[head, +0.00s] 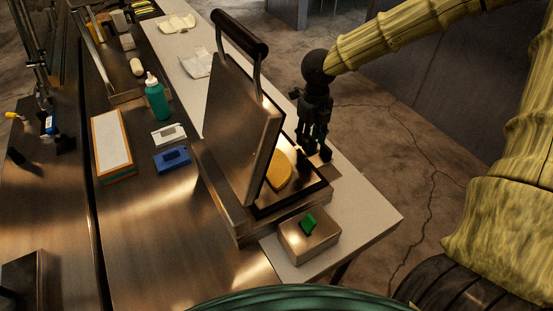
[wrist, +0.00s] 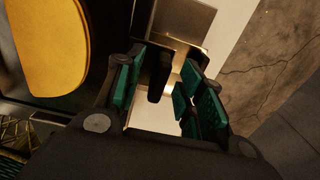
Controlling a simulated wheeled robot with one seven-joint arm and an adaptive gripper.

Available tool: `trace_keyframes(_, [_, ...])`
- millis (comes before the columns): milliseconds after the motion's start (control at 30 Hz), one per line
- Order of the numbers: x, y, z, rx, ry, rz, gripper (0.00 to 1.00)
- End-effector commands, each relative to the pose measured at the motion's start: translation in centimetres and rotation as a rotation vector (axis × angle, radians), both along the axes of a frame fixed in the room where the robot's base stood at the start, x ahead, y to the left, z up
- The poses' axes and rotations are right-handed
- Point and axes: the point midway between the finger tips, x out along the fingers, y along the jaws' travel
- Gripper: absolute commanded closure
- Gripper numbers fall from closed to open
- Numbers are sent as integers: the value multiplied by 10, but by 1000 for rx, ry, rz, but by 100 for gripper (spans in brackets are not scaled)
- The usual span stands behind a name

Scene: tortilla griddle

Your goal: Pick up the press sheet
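No thing is clearly recognisable as the press sheet. A thin brownish flat piece (head: 329,171) by the griddle's right edge may be it, partly hidden by my gripper. My gripper (head: 313,150) points down beside the griddle's right edge, over the pale counter strip. In the wrist view my gripper (wrist: 160,95) has its green-padded fingers apart, with pale surface and a shiny tan piece (wrist: 180,48) showing between and beyond them. No held object shows. The griddle's metal lid (head: 238,125) stands open. A yellow tortilla (head: 279,170) lies on the plate, and it also shows in the wrist view (wrist: 45,45).
A metal box (head: 298,246) with a green switch (head: 308,224) stands at the griddle's near side. A green bottle (head: 156,98), a blue block (head: 172,159) and a white-topped tray (head: 111,141) are to the left. Two pale sheets or cloths (head: 197,64) (head: 177,22) lie at the back.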

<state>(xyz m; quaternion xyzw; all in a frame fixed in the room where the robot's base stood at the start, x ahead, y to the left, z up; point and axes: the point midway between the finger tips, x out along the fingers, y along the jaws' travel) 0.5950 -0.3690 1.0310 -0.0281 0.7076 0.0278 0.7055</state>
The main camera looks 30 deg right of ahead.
Motion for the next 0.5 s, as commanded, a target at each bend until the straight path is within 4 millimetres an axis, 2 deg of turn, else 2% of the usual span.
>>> trace_keyframes(367, [-1, 0, -8, 1, 0, 0, 62])
trace_keyframes(400, [-1, 0, -8, 1, 0, 0, 63])
trace_keyframes(500, [-1, 0, -8, 1, 0, 0, 82])
